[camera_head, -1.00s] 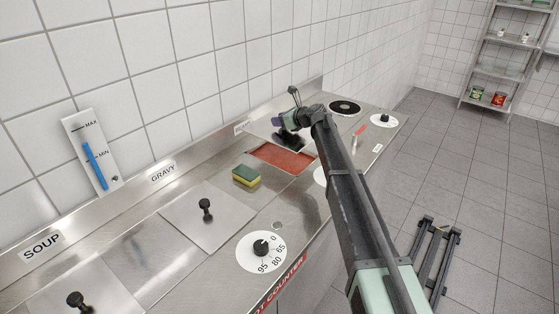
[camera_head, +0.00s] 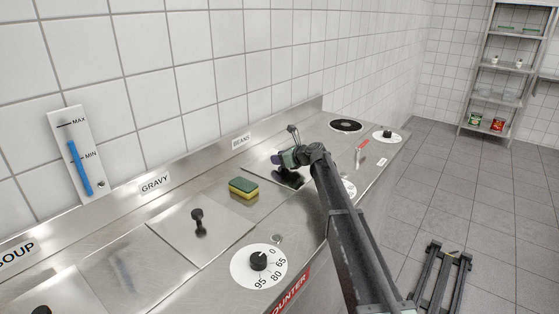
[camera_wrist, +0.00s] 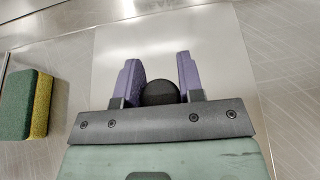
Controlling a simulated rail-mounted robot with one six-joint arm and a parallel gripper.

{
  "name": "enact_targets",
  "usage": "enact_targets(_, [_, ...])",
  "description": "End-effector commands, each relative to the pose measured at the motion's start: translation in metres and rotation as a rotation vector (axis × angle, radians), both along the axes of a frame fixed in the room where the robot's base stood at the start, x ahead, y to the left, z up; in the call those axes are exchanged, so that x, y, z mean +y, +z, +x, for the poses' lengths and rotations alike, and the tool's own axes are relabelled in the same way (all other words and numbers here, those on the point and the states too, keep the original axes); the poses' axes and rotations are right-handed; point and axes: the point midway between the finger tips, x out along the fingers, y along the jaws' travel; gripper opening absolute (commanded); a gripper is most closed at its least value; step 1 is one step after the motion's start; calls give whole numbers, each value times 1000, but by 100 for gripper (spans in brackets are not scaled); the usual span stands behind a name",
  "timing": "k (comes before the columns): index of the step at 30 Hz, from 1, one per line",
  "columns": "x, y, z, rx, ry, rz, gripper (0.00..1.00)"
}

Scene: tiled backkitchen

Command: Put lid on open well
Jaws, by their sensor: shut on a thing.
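In the wrist view the lid (camera_wrist: 215,60) is a flat pale plate that looks level with the counter. I cannot tell whether it is fully seated. My gripper (camera_head: 287,163) is over the lid with its purple fingers on either side of the black round knob (camera_wrist: 160,93). In the wrist view my gripper (camera_wrist: 158,62) is shut on that knob.
A green and yellow sponge (camera_head: 243,188) lies on the counter beside the lid. The GRAVY lid (camera_head: 180,235) with its black knob is nearer. A dial (camera_head: 258,264) is at the front edge. A black round hob (camera_head: 346,126) is at the far end.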

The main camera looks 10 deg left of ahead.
Motion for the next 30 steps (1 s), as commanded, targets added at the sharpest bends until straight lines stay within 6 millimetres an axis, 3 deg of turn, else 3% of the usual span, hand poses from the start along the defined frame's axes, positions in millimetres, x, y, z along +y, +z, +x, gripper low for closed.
enact_targets(1, [0, -1, 0, 0, 0, 0, 38])
enact_targets(6, [0, -1, 0, 0, 0, 0, 61])
enact_targets(16, [-3, 7, -2, 0, -1, 0, 61])
enact_targets(30, [-87, 49, -55, 0, -1, 0, 61])
